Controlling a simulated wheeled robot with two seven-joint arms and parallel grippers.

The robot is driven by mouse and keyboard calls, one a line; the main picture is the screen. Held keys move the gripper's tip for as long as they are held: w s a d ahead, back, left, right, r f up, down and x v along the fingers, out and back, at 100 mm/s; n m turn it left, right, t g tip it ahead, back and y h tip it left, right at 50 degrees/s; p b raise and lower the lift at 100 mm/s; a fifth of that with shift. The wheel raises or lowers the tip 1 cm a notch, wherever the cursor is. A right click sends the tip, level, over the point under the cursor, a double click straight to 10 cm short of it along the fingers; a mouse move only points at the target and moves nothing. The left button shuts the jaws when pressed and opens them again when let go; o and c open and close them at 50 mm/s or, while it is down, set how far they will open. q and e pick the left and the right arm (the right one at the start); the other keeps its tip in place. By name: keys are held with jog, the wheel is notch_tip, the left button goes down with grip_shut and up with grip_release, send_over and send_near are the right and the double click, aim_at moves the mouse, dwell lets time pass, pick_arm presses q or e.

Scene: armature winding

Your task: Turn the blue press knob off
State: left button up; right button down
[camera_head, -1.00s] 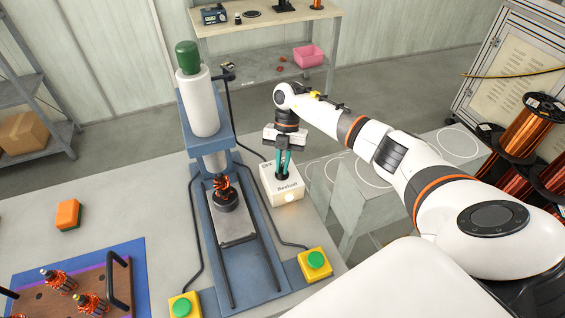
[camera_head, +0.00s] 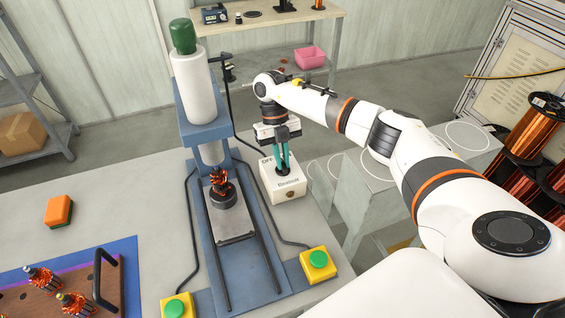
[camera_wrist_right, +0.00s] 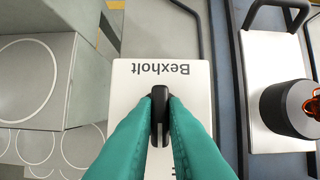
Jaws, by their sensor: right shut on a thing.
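The blue press (camera_head: 203,130) stands on the table with a white cylinder with a green top. Beside it on the right is a white control box (camera_head: 291,194) marked "Bexholt", with part of an "OFF" label at its far left corner. A small round lamp on its front face looks dull. The box's black knob (camera_wrist_right: 159,105) shows as a narrow bar in the right wrist view. My right gripper (camera_head: 283,166) points down with its teal fingers shut on the knob, one on each side; they hide part of the box top. My left gripper is not in view.
An armature sits in the press (camera_head: 221,182). Two yellow boxes with green buttons stand in front, at left (camera_head: 177,306) and right (camera_head: 319,261). An orange block (camera_head: 59,211) and a blue mat (camera_head: 128,245) lie at left. Copper spools (camera_head: 532,125) stand at right.

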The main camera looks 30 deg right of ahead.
jog(key=n+h+b, duration=0.1)
jog(key=n, duration=0.2)
jog(key=shift+w+n+b, duration=0.1)
jog(key=shift+n+b, duration=0.2)
jog(key=shift+b, duration=0.05)
jog(key=shift+a+r+n+h+b, duration=0.15)
jog(key=shift+n+h+b, duration=0.5)
jog(key=shift+n, duration=0.95)
jog(key=shift+h, duration=0.25)
jog(key=c, duration=1.5)
grip_release()
jog(key=shift+o, duration=0.2)
jog(key=b+v, duration=0.1)
jog(key=v, duration=0.3)
jog(key=shift+r, duration=0.15)
jog(key=p+v, duration=0.1)
jog(key=v, duration=0.6)
jog(key=shift+r, duration=0.3)
